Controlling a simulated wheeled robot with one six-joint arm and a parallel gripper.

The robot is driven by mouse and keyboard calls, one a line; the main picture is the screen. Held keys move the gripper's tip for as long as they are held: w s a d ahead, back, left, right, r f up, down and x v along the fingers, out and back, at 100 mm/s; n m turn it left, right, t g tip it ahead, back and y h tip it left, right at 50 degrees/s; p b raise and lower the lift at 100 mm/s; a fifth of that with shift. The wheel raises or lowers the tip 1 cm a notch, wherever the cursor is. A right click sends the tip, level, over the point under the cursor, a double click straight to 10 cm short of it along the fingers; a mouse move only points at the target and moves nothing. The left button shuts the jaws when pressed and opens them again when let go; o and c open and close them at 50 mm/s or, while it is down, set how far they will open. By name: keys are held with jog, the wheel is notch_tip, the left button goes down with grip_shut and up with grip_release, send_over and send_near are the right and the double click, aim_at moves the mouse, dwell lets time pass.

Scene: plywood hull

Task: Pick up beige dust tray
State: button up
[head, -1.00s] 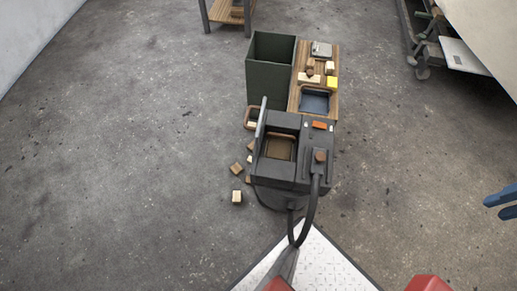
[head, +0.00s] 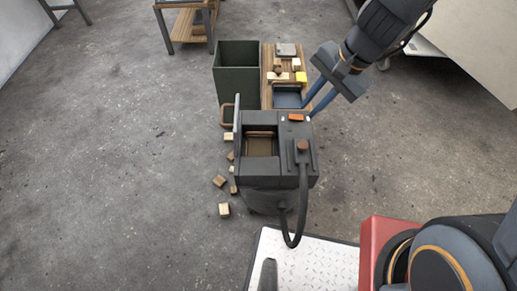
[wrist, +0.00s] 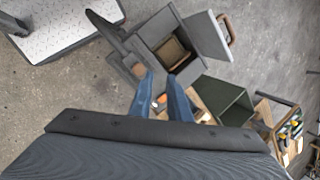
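The beige dust tray (head: 260,147) looks brownish and sits inside the open compartment of a dark grey machine (head: 248,176). Its rim shows, and its lower part is hidden by the machine walls. The tray also shows inside the machine in the wrist view (wrist: 174,50). My gripper (head: 306,111) has two blue fingers, spread apart with nothing between them. It is above and to the right of the tray, by the machine's back right corner. In the wrist view my gripper (wrist: 161,77) points towards the machine, with the tray beyond the fingertips.
The machine's side door stands open with a brown handle (head: 226,115). A dark green bin (head: 236,72) and a wooden bench with blocks and a blue tray (head: 287,98) stand behind. Loose wooden blocks (head: 223,209) lie left of the machine. A hose (head: 302,215) hangs in front.

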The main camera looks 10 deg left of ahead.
jog(key=w+a+f+m+y+b, duration=0.1)
jog(key=w+a+f+m+b, duration=0.2)
jog(key=a+f, duration=0.55)
jog(key=m+b, duration=0.4)
jog(key=m, duration=0.1)
send_near(251, 133)
jog(key=x, duration=0.3)
jog(key=shift+t, duration=0.4)
jog(key=x, duration=0.5)
jog(key=shift+s+a+f+b, duration=0.1)
jog(key=shift+f+b, duration=0.25)
jog(key=shift+b, duration=0.05)
grip_shut()
